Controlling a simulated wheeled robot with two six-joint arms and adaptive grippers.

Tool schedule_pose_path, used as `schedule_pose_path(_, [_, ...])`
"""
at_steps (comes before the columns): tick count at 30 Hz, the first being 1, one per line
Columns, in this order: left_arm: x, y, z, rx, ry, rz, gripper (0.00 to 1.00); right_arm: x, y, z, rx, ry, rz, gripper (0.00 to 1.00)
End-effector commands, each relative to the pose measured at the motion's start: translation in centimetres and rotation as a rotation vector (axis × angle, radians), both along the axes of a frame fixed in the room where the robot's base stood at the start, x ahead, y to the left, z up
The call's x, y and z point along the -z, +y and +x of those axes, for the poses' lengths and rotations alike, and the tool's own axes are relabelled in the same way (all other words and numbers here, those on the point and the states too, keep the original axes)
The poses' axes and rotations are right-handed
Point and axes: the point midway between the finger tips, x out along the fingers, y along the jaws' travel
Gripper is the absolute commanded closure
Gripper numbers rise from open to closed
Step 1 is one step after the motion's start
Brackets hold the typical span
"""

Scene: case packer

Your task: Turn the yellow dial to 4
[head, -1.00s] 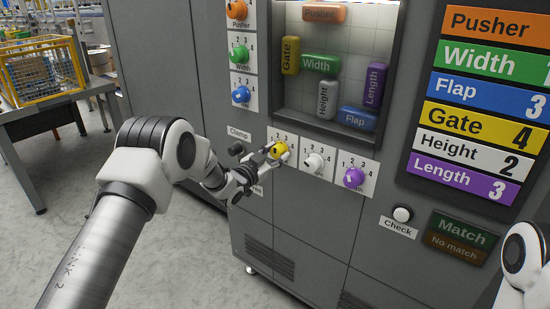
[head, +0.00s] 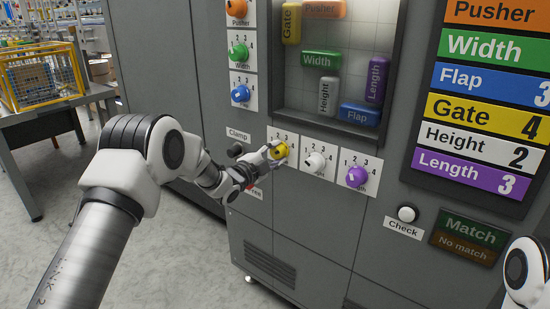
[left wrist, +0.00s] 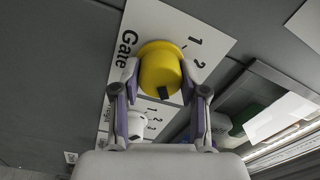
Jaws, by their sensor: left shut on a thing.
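The yellow dial (head: 279,151) sits on the Gate plate, at the left of a row of three dials on the grey machine front. My left gripper (head: 271,155) is shut on it. In the left wrist view the yellow dial (left wrist: 160,68) stands between the two fingers of my left gripper (left wrist: 159,88). A black mark shows on the dial; the figures 1 and 2 show beside it, other figures are hidden. The yellow Gate block (head: 292,22) is high at the left in the window. My right gripper is out of view.
A white dial (head: 314,162) and a purple dial (head: 357,176) stand to the right. A dark Clamp knob (head: 236,150) is close by on the left. The sign board (head: 485,100) reads Gate 4. A Check button (head: 407,214) and a Match/No match panel (head: 467,238) are lower right.

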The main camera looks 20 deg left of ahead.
Motion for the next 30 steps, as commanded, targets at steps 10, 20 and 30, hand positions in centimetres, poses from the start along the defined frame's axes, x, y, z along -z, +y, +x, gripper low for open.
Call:
schedule_pose_path(10, [-0.89, 0.11, 0.2, -0.004, -0.05, 0.09, 0.92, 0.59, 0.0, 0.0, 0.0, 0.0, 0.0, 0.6])
schedule_pose_path(20, [-0.95, 0.13, 0.2, -0.004, -0.052, 0.096, 0.92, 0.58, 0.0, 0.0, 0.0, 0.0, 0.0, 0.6])
schedule_pose_path(30, [-0.55, 0.07, 0.12, -0.003, -0.045, 0.096, 0.32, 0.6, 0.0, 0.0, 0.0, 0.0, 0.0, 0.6])
